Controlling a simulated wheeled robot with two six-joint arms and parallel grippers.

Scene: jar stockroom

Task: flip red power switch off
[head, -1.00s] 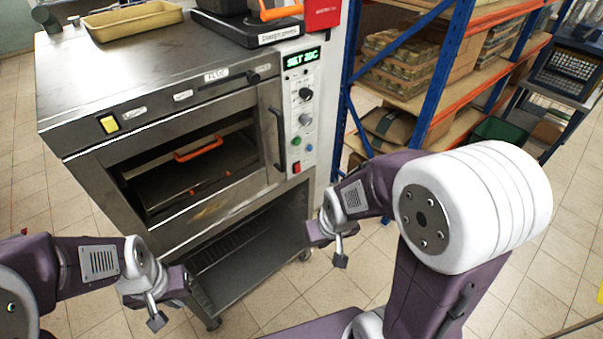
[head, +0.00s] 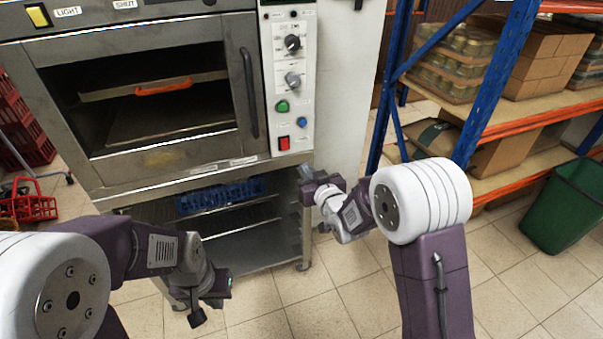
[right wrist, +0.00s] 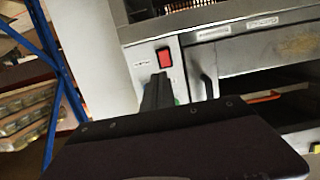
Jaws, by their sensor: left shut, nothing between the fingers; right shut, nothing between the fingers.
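The red power switch (head: 284,143) sits low on the light control panel (head: 290,75) at the right of the oven, below the green button (head: 282,106). Its rocker position is too small to tell. My right gripper (head: 306,194) is shut and empty, just below and right of the switch in the picture. In the right wrist view, which is upside down, the switch (right wrist: 164,57) shows just beyond the shut dark fingers (right wrist: 157,92), with a visible gap. My left gripper (head: 227,285) is shut and empty, low in front of the oven stand.
The oven (head: 160,170) has a vertical door handle (head: 249,92) left of the panel. A blue crate (head: 220,196) lies on the stand's shelf. A blue and orange rack (head: 490,85) and a green bin (head: 570,205) stand right. Red crates (head: 25,125) stand left.

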